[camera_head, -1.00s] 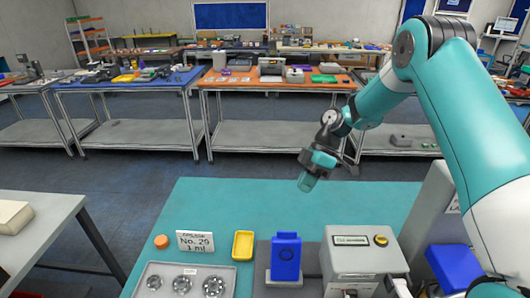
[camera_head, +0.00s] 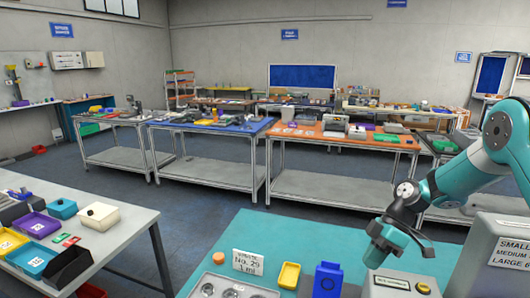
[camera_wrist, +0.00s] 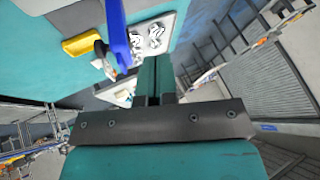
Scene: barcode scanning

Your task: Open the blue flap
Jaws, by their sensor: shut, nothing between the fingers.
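An upright blue piece (camera_head: 327,279), which looks like the blue flap, stands near the front edge of the head view on the teal table (camera_head: 240,228). Its lower end is cut off by the frame. In the wrist view the blue flap (camera_wrist: 117,32) shows at upper left, beside the fingers. My gripper (camera_head: 374,259) is above the table, to the right of the blue piece, pointing down and apart from it. Its teal fingers (camera_wrist: 155,75) are closed together with nothing between them.
A grey box (camera_head: 392,284) with a display stands below my gripper. A side table (camera_head: 125,232) holds coloured bins. The teal table's back part is clear.

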